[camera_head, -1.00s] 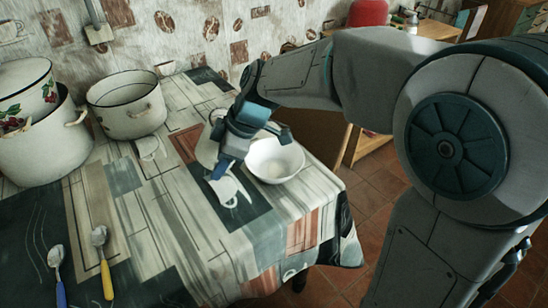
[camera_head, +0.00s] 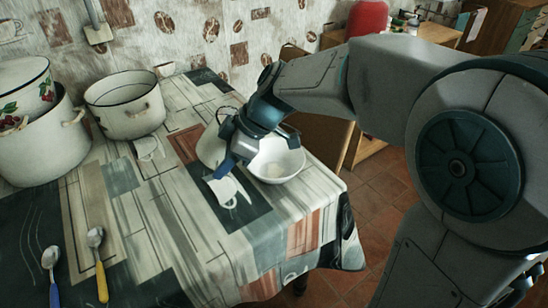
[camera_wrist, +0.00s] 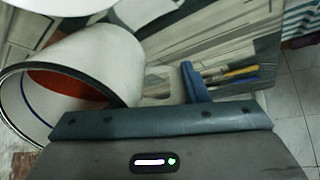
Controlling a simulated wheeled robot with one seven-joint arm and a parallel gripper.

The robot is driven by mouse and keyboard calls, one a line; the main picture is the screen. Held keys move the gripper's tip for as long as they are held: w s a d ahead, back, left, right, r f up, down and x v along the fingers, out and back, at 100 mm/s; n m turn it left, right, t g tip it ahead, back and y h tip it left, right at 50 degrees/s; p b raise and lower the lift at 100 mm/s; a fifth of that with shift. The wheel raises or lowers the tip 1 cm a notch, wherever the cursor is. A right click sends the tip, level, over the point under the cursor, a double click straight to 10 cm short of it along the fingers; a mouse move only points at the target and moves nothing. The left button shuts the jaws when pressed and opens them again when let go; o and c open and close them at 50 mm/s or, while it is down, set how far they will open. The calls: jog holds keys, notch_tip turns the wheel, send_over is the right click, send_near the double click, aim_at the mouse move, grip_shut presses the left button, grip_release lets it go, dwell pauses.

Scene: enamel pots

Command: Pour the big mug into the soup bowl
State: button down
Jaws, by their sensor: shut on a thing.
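The big mug (camera_head: 211,146) is white with a dark rim and sits largely behind my gripper in the head view. It also shows in the wrist view as a pale curved wall with a dark edge (camera_wrist: 105,62). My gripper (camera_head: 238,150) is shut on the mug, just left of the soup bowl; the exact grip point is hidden. How far the mug tilts I cannot tell. The white soup bowl (camera_head: 277,168) stands upright on the table, its left rim covered by my gripper. A small pale yellowish patch shows in its bottom.
A white enamel pot (camera_head: 127,118) and a larger lidded pot (camera_head: 42,150) stand at the back left. Spoons with a blue handle (camera_head: 54,294) and a yellow handle (camera_head: 102,282) lie front left. The patterned tablecloth (camera_head: 190,255) is clear in front; the table edge is right of the bowl.

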jog(key=shift+d+y+b, duration=0.3)
jog(key=shift+y+b, duration=0.75)
jog(key=shift+y, duration=0.05)
dwell(0.5)
jog(key=shift+r+y, duration=0.6)
jog(key=shift+y, duration=0.3)
dwell(1.2)
jog(key=shift+d+f+y+b, duration=0.15)
jog(key=shift+f+y+b, duration=0.1)
jog(key=shift+y+b, duration=0.55)
dwell(1.7)
jog(key=shift+r, duration=0.1)
dwell(0.6)
jog(key=h, duration=0.1)
jog(key=h+p, duration=0.1)
jog(key=h, duration=0.1)
jog(key=shift+a+f+p, duration=0.2)
jog(key=shift+f+p, duration=0.1)
jog(key=shift+f, duration=0.1)
jog(key=shift+r+h, duration=0.1)
jog(key=shift+h, duration=0.3)
